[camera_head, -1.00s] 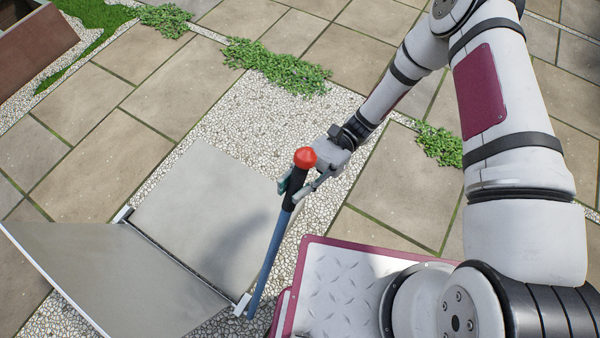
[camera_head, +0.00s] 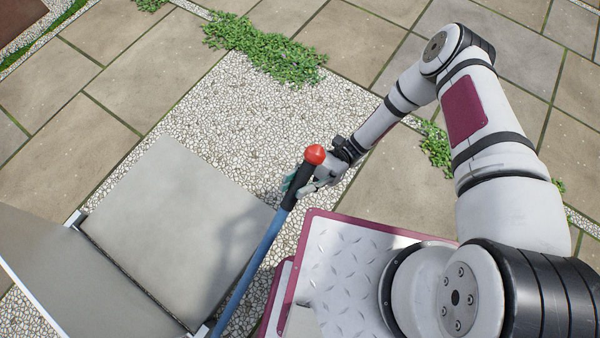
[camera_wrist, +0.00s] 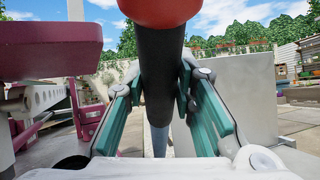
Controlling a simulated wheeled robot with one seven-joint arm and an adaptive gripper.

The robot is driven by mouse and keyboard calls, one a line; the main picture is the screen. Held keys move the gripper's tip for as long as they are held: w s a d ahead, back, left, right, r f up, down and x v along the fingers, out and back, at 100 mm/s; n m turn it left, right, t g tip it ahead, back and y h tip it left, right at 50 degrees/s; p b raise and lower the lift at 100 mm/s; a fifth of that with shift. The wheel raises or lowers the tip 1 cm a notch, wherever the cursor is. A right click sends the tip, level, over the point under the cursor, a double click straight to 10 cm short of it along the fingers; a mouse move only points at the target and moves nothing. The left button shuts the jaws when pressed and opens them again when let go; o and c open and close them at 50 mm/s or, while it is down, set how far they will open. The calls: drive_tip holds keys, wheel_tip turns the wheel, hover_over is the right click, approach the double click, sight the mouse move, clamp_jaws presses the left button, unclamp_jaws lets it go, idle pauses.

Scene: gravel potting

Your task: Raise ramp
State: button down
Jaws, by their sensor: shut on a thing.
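The ramp shows in the head view as a flat grey panel (camera_head: 175,220) joined along a dark hinge line to a second grey panel (camera_head: 75,275) at lower left, which appears tilted. A blue lever (camera_head: 250,265) rises from the hinge's near end, leaning right, with a black grip and a red knob (camera_head: 315,154). My gripper (camera_head: 301,184) is shut on the black grip just below the knob. In the wrist view the black grip (camera_wrist: 160,65) stands between my green-padded fingers, and a grey panel (camera_wrist: 245,100) stands behind at right.
Pale gravel (camera_head: 250,120) lies behind the ramp, with green plants (camera_head: 265,50) along its far edge. My base is close to the lever on the right.

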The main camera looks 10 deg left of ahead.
drive_tip(key=shift+w+f, duration=0.15)
drive_tip(key=shift+f, duration=0.35)
drive_tip(key=shift+w+d, duration=0.1)
drive_tip(key=c, duration=1.3)
unclamp_jaws()
drive_tip(key=shift+r, duration=0.1)
drive_tip(key=v, duration=1.2)
drive_tip(key=shift+w, duration=0.1)
